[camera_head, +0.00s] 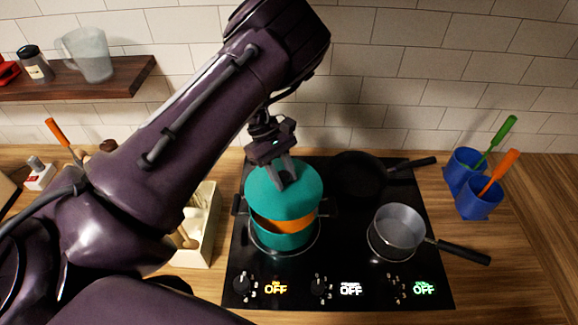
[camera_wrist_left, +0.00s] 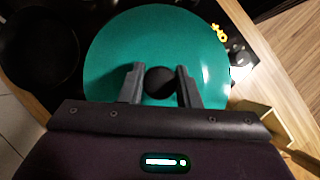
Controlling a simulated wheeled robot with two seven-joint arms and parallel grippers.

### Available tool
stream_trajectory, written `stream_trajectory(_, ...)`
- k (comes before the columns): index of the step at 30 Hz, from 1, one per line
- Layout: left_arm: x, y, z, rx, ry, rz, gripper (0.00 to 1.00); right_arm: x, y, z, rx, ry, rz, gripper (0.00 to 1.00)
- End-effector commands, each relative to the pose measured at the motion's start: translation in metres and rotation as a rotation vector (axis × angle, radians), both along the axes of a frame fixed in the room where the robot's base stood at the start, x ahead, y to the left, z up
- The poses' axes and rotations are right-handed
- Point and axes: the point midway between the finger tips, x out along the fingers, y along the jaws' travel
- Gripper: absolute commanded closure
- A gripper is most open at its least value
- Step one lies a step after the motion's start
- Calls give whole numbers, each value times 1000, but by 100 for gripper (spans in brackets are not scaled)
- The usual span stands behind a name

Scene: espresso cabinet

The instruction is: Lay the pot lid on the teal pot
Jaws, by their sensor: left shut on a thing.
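The teal pot (camera_head: 283,241) stands on the left burner of the black cooktop, and its orange inside shows at the front. The teal pot lid (camera_head: 290,197) is above the pot, tilted, with a gap at the front showing the inside; whether its back edge touches the rim is hidden. My left gripper (camera_head: 286,179) is shut on the lid's knob from above. In the left wrist view the lid (camera_wrist_left: 110,60) fills the middle, and the black knob (camera_wrist_left: 159,80) is between the fingers of the left gripper (camera_wrist_left: 160,86). My right gripper is not in view.
A black frying pan (camera_head: 357,176) sits behind right on the cooktop (camera_head: 345,245), and a grey saucepan (camera_head: 398,228) at right. Blue cups (camera_head: 478,200) with utensils stand at far right. A pale box (camera_head: 207,220) is left of the cooktop. A shelf (camera_head: 110,80) hangs upper left.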

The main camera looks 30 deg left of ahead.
Motion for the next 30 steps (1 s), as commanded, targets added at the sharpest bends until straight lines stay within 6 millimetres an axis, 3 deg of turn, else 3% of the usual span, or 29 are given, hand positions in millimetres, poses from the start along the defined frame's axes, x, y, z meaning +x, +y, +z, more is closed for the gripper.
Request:
stream_trajectory(14,0,0,-5,0,0,0,99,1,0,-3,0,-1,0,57)
stream_trajectory(30,0,0,-44,0,0,-1,99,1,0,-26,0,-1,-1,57)
